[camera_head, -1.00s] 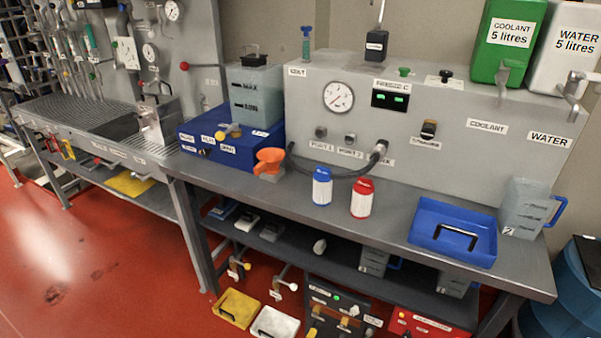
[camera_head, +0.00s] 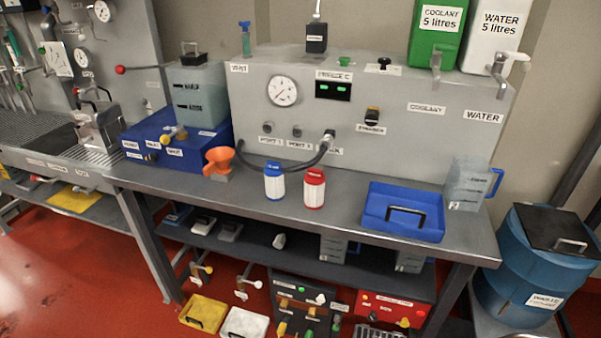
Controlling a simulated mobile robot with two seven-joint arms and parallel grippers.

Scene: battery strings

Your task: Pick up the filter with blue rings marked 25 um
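A small white filter with a blue top and blue bottom ring (camera_head: 274,182) stands upright on the grey workbench, left of centre. A similar filter with a red top and red ring (camera_head: 314,188) stands upright just to its right, a small gap apart. Any marking on either filter is too small to read. Neither of my grippers is in view.
A blue tray with a black handle (camera_head: 375,220) and a clear jug (camera_head: 465,183) stand to the right on the workbench (camera_head: 340,212). An orange funnel (camera_head: 219,158) is to the left. A hose (camera_head: 290,166) curves behind the filters. A blue waste drum (camera_head: 530,265) stands at the right.

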